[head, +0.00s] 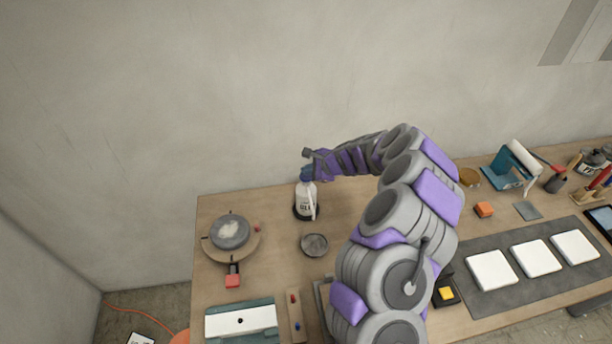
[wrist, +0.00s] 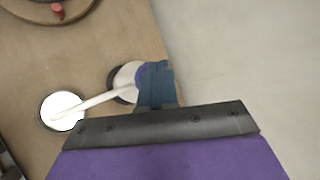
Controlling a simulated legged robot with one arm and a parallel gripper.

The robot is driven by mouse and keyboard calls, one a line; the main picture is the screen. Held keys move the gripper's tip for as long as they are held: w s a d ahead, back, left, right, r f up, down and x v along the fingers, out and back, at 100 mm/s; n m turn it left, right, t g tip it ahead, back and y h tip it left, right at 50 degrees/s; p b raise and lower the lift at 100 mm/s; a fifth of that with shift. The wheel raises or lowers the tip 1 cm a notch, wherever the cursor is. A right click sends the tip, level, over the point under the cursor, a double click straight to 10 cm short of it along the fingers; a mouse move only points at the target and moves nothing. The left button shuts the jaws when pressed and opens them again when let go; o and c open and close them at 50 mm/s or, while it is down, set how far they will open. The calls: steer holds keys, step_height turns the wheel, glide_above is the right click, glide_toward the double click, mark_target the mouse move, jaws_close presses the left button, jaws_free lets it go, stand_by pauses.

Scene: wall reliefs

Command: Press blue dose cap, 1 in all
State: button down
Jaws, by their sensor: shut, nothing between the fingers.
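A white bottle (head: 305,202) with dark print stands upright in a dark round base near the back left of the table. In the wrist view the bottle (wrist: 124,72) shows partly, with a bit of its blue cap (wrist: 140,76) beside my fingers. A long white spout (wrist: 95,101) reaches from the cap over a small round dish (wrist: 62,112). The dish (head: 314,245) stands in front of the bottle. My gripper (head: 307,173) is shut and empty, its blue fingertips (wrist: 156,84) right over the bottle's top. Whether they touch the cap cannot be told.
A round board with a grey disc (head: 230,231) lies left of the bottle. A teal and white box (head: 241,319) is at the front left. White tiles (head: 535,257) lie on a grey mat at right. The wall (head: 240,100) is close behind.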

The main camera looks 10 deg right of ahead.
mark_target(308, 178)
steer(key=shift+f+b, duration=0.9)
steer(key=shift+f, duration=0.2)
stand_by(1.0)
steer(key=shift+r, duration=0.15)
steer(key=shift+r+p, duration=0.6)
steer(key=shift+p, duration=0.05)
steer(key=shift+s+r+p, duration=0.25)
steer(key=shift+r+p, duration=0.15)
steer(key=shift+r, duration=0.2)
steer(key=shift+w, duration=0.2)
step_height(308, 178, up, 5)
steer(key=p, duration=0.4)
steer(key=shift+r, duration=0.1)
steer(key=shift+s, duration=0.1)
